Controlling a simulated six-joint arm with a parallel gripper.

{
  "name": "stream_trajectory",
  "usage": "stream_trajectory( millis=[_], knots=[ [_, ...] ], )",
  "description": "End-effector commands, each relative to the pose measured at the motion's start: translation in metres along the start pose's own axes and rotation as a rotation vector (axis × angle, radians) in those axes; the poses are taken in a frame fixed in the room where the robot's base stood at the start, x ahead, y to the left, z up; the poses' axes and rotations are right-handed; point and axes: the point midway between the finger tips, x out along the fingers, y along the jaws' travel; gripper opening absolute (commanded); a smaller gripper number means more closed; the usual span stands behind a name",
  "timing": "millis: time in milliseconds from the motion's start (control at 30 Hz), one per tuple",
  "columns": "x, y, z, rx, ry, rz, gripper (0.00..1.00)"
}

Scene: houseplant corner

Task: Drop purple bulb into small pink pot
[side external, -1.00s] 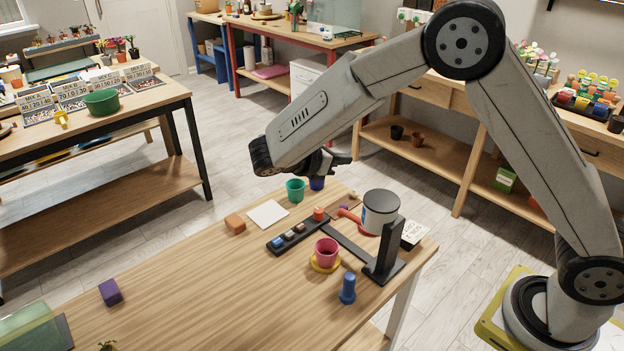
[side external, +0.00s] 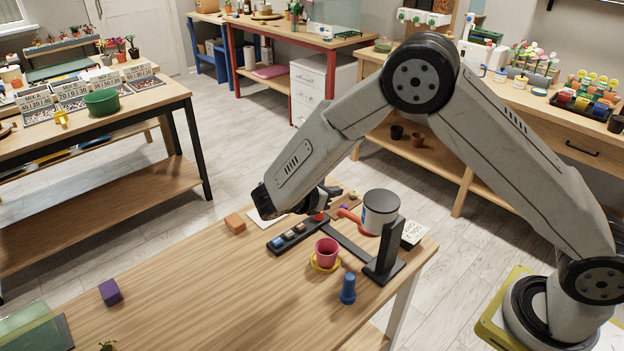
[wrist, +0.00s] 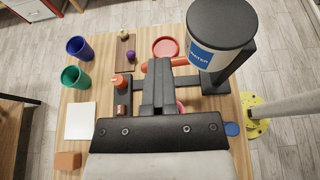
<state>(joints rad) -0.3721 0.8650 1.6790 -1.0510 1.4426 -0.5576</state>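The purple bulb (wrist: 131,56) lies on a small brown board (wrist: 122,62) in the wrist view, beside a pale bulb (wrist: 123,35). In the side view, the purple bulb (side external: 344,207) is a small spot, partly hidden. The small pink pot (side external: 327,251) stands upright on a yellow saucer (side external: 313,265). In the wrist view, only a sliver of the pink pot (wrist: 180,107) shows beside my fingers. My gripper (wrist: 158,63) looks shut and empty, with its fingers together. In the side view, my gripper (side external: 326,197) is above the table's far end, apart from the bulb.
A grey container marked WATER (wrist: 210,45) on a black stand (side external: 386,258) rises close to my gripper. Green (wrist: 75,77) and blue (wrist: 78,47) pots stand beyond.

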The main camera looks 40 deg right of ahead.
Motion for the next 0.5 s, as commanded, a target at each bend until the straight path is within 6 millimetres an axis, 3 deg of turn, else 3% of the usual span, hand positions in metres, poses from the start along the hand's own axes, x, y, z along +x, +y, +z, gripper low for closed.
stream_trajectory(
  millis=[500],
  knots=[
    [0.006,0.000,-0.015,0.000,-0.001,0.000,0.00]
  ],
)
